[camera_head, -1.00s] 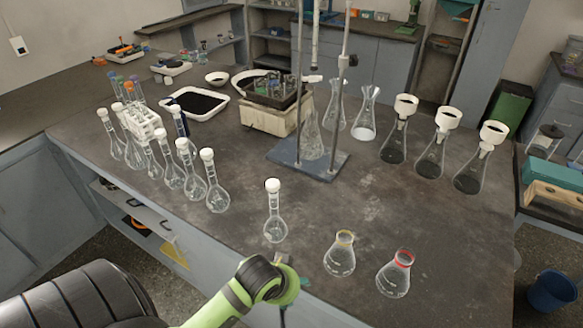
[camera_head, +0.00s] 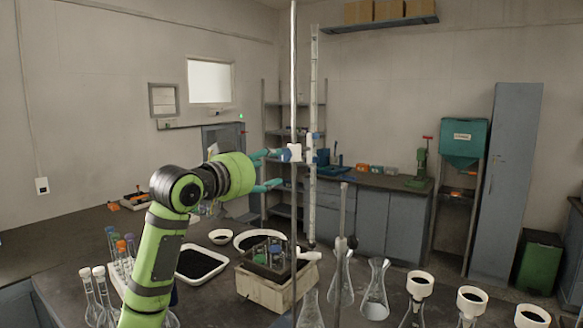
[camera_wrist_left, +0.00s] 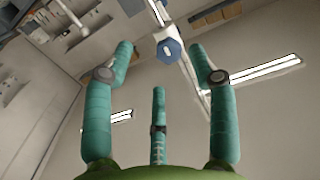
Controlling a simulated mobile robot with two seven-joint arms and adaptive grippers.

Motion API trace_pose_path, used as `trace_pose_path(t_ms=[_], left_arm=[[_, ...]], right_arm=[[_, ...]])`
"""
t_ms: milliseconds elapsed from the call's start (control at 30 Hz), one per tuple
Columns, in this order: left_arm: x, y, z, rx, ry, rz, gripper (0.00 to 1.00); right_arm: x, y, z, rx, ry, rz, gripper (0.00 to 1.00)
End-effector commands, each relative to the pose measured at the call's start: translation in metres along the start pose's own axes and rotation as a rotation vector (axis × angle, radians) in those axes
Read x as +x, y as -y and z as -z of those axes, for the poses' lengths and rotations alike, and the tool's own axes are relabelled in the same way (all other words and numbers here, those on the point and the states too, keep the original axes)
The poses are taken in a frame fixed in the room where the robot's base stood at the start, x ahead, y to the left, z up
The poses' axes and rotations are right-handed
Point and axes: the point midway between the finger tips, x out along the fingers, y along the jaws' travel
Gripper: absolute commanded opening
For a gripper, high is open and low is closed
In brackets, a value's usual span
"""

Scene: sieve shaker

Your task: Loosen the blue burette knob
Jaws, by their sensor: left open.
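The blue knob (camera_wrist_left: 169,50) is a small hexagonal piece with a pale centre in the left wrist view. It sits on the white clamp (camera_head: 296,153) on the upright metal rod (camera_head: 294,80), beside the tall clear burette (camera_head: 313,110). In the head view the knob (camera_head: 285,156) faces my left gripper (camera_head: 280,168). The left gripper's teal fingers are spread open and empty. In the wrist view the knob lies between the left gripper's fingertips (camera_wrist_left: 160,50), apart from both. My right gripper is not in view.
Conical flasks (camera_head: 375,295) and white-topped flasks (camera_head: 420,285) stand below to the right. A dark-filled white tray (camera_head: 198,265) and a box-like device with bottles (camera_head: 265,288) stand below the left gripper.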

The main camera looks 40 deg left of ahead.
Motion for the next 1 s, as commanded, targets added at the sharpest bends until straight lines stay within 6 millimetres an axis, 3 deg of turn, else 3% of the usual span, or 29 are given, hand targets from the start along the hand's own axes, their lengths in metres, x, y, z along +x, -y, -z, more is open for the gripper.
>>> trace_pose_path(t_ms=[133, 367, 533, 900, 933, 1000], left_arm=[[0.001, 0.006, 0.019, -0.013, -0.03, -0.001, 0.58], [0.036, 0.005, 0.022, -0.014, -0.028, -0.001, 0.58], [0.056, 0.005, 0.021, -0.011, -0.03, 0.0, 0.58], [0.064, 0.005, 0.017, -0.008, -0.03, 0.001, 0.58], [0.064, 0.005, 0.017, -0.008, -0.03, 0.001, 0.5], [0.064, 0.005, 0.017, -0.008, -0.029, 0.001, 0.22]], right_arm=[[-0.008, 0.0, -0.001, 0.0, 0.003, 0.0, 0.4], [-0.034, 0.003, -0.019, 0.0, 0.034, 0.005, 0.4], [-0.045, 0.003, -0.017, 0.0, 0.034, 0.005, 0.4], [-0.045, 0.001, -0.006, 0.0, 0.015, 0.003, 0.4], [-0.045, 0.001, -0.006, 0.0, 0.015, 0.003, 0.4], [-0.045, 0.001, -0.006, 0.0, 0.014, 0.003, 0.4]])
